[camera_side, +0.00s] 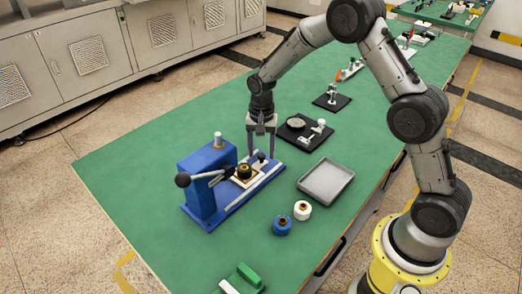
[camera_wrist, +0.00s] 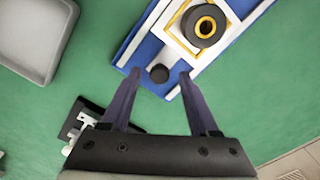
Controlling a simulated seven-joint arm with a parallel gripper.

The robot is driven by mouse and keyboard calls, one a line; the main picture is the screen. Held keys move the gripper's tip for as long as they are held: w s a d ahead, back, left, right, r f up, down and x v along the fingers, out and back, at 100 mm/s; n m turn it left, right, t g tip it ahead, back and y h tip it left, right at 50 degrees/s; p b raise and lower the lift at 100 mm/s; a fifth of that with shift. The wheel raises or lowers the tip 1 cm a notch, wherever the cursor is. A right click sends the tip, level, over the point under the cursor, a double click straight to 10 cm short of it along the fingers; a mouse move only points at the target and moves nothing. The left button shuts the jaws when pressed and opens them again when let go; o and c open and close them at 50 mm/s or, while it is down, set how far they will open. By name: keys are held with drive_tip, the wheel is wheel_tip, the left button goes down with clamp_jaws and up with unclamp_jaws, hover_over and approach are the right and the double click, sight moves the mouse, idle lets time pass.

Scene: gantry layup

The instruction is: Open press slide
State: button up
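The blue press (camera_side: 200,180) stands on the green table with a dark ball-ended lever on its front. Its slide carries a white plate with a yellow frame and a dark ring (camera_side: 244,171); the ring also shows in the wrist view (camera_wrist: 204,25). A small dark round knob (camera_wrist: 159,73) sits at the near end of the slide in the wrist view. My gripper (camera_wrist: 161,74) is open, with one fingertip on either side of the knob and visible gaps between. In the side view my gripper (camera_side: 262,154) points down at the slide's far end.
A grey tray (camera_side: 326,180) lies right of the press. A black plate with a disc and white fitting (camera_side: 304,131) lies behind my gripper. A white roll (camera_side: 302,210) and a blue roll (camera_side: 282,225) stand in front. The table's left front is clear.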

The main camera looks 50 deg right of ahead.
wheel_tip(320, 180, up, 14)
idle(0.8)
drive_tip(key=shift+f, duration=0.15)
drive_tip(key=s+a+r+n+t, duration=0.2)
drive_tip(key=s+r+t, duration=0.2)
drive_tip(key=s+r, duration=1.05)
drive_tip(key=s+f+n, duration=0.3)
drive_tip(key=s+n, duration=0.1)
drive_tip(key=s, duration=0.3)
drive_tip(key=s+f+n+t, duration=0.1)
drive_tip(key=s+f+n, duration=0.2)
drive_tip(key=s+n, duration=0.2)
drive_tip(key=s, duration=0.3)
drive_tip(key=shift+f+t, duration=0.2)
drive_tip(key=shift+t, duration=0.1)
